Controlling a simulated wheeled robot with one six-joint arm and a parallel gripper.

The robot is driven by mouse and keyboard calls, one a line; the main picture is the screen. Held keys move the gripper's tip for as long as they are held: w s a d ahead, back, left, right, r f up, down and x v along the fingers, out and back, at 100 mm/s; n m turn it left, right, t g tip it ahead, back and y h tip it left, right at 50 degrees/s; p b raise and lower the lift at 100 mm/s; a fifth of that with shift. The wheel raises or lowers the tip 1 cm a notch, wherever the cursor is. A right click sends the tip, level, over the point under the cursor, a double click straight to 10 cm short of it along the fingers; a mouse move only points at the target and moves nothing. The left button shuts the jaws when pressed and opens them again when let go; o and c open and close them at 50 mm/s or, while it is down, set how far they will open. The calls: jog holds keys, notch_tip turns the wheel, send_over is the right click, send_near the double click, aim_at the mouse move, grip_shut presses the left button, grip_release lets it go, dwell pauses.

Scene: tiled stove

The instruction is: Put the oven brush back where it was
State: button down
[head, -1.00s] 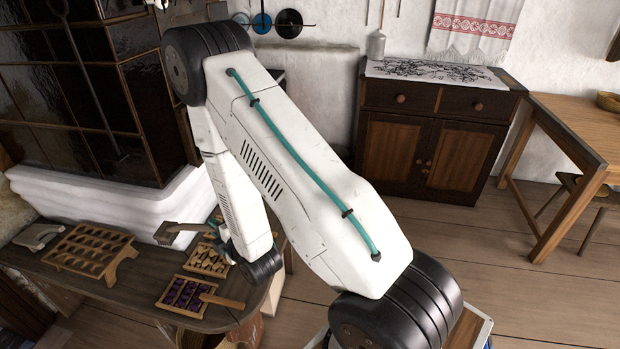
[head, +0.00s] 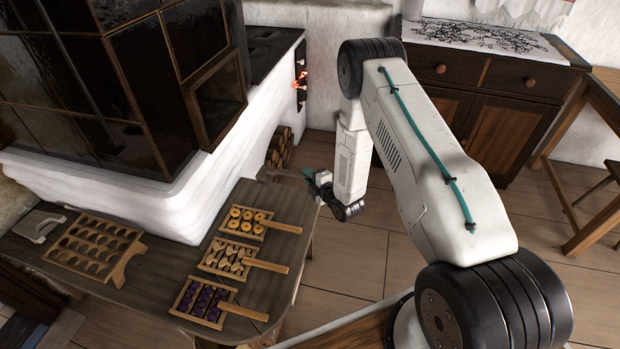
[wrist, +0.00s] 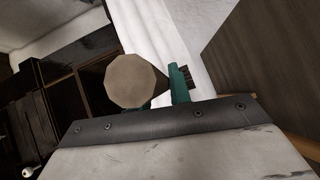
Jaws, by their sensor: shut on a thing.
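My gripper (head: 318,186) hangs just past the right end of the wooden bench, low in front of the white stove base. Its teal fingers are shut on the oven brush. In the head view the brush is small and hard to make out beside the gripper. In the wrist view the pale, many-sided end of its handle (wrist: 137,81) faces the camera. One teal finger (wrist: 180,84) shows right of it, with dark bristles (wrist: 190,77) behind.
The bench (head: 130,290) carries a tray with round hollows (head: 95,250) and three small trays with handles, the nearest holding purple pieces (head: 205,302). The tiled stove (head: 90,90) has a glowing fire opening (head: 300,82) and firewood (head: 280,148) below. Floor right of the bench is clear.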

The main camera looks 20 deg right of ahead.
jog(key=shift+n+y, duration=0.3)
jog(key=shift+y, duration=0.1)
jog(key=w+a+f, duration=0.1)
jog(key=f, duration=0.1)
jog(key=w+a+f, duration=0.1)
jog(key=w+f, duration=0.1)
jog(key=f, duration=0.1)
jog(key=w+a+f, duration=0.2)
jog(key=f, duration=0.1)
jog(key=shift+a, duration=0.1)
jog(key=shift+f, duration=0.8)
jog(key=c, duration=1.2)
grip_release()
jog(key=shift+s, duration=0.1)
jog(key=shift+v, duration=3.85)
jog(key=shift+r, duration=0.1)
jog(key=s+d, duration=0.5)
jog(key=d, duration=0.2)
jog(key=shift+d, duration=0.2)
